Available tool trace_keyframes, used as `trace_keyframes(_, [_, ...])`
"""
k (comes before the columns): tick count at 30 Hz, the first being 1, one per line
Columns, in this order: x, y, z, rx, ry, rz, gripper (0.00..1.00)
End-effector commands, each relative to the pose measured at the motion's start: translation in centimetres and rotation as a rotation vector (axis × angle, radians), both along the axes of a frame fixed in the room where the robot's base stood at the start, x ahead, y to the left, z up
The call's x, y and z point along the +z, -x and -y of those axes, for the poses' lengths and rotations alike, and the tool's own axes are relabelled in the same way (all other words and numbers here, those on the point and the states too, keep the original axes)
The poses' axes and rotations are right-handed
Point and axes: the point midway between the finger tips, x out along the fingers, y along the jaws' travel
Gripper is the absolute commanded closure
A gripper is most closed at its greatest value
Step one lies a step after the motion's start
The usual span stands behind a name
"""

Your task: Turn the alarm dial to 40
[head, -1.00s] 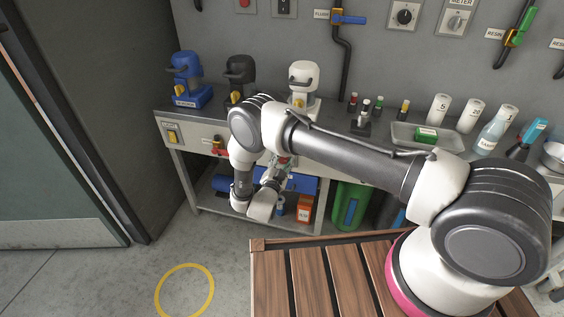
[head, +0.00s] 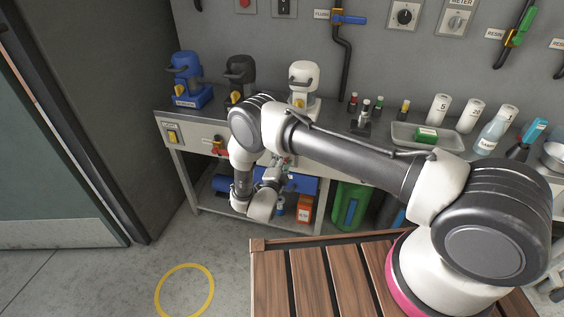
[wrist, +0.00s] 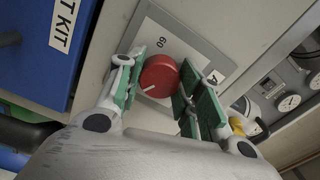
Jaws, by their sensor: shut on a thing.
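The alarm dial (wrist: 159,76) is a round red knob on a pale plate (wrist: 177,42) in the wrist view. A white mark on it points to the lower left of the picture. The number 60 is printed above the knob; no 40 can be seen. A label (wrist: 215,77), partly hidden by a finger, starts with A. My gripper (wrist: 160,86) has its green-padded fingers on both sides of the knob and is shut on it. In the head view my arm hides the dial and most of the gripper at the bench front.
The grey bench (head: 187,134) carries blue (head: 187,80), black and white machines, small bottles and a tray (head: 452,144). A blue kit box (wrist: 45,50) and gauges (wrist: 289,102) flank the plate in the wrist view. A slatted wooden top (head: 320,275) lies in front.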

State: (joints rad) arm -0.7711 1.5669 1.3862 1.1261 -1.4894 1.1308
Motion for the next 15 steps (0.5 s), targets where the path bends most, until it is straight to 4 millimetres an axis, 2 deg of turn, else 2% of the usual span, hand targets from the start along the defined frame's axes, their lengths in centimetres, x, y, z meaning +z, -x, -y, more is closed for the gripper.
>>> trace_keyframes(13, [-0.12, 0.1, 0.04, -0.001, -0.007, 0.001, 0.88])
trace_keyframes(14, [-0.12, 0.1, 0.04, -0.001, -0.007, 0.001, 0.6])
trace_keyframes(15, [-0.11, 0.1, 0.04, -0.001, -0.007, 0.001, 0.53])
